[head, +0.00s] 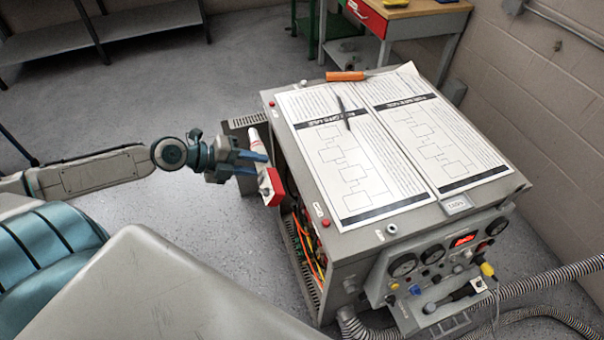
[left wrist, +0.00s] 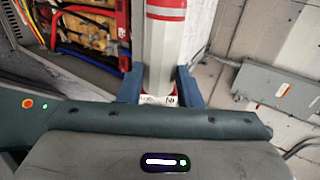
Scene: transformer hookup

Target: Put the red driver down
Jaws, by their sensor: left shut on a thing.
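The red driver (head: 273,187) has a white-and-grey body with red parts. My left gripper (head: 256,163) is shut on it and holds it in the air beside the left, open side of the grey transformer cabinet (head: 365,235). In the left wrist view, the driver's pale, red-banded body (left wrist: 164,50) stands up between the blue fingers of the gripper (left wrist: 161,88); its lower end is partly hidden by my wrist. My right gripper is in neither view.
Two printed diagram sheets (head: 350,195) cover most of the cabinet top. An orange-handled tool (head: 345,76) lies at its back edge and a thin dark pen-like item (head: 343,112) on the paper. Gauges and hoses crowd the front. A workbench (head: 400,14) stands behind.

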